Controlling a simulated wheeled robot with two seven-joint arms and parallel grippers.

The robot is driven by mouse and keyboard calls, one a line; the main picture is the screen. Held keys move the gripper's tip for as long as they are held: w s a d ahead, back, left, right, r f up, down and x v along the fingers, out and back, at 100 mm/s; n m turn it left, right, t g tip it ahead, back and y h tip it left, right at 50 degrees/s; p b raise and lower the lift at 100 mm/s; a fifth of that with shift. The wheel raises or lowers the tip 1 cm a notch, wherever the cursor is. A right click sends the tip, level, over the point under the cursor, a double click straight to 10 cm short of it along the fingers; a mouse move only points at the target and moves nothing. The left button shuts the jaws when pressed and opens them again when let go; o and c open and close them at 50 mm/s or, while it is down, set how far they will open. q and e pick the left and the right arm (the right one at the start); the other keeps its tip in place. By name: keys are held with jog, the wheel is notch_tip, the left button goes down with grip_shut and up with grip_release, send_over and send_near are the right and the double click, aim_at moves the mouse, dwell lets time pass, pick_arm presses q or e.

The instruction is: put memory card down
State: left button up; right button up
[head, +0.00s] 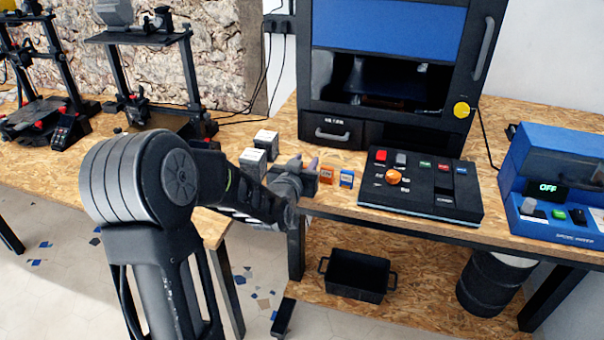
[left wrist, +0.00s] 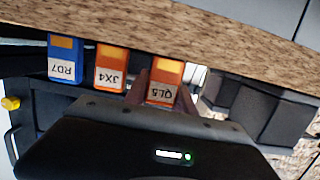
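In the left wrist view an orange memory card labelled QL5 (left wrist: 164,92) stands between the two fingers of my left gripper (left wrist: 166,98), which look closed on its sides. To its left are an orange card JX4 (left wrist: 111,68) and a blue card RD7 (left wrist: 65,62), apart from it and roughly in line. In the head view my left gripper (head: 304,165) is at the front edge of the table, left of the orange card JX4 (head: 326,175) and the blue card RD7 (head: 346,178). QL5 is mostly hidden there by the gripper. My right gripper is out of view.
A black button panel (head: 440,195) lies right of the cards, and a blue machine (head: 560,175) further right. A large printer (head: 390,70) stands behind. Small white-topped boxes (head: 266,142) sit behind the gripper. A black bin (head: 357,274) is on the lower shelf.

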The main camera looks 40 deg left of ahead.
pick_arm(q)
grip_shut()
notch_tip(320, 180, up, 10)
dwell(0.6)
dwell(0.5)
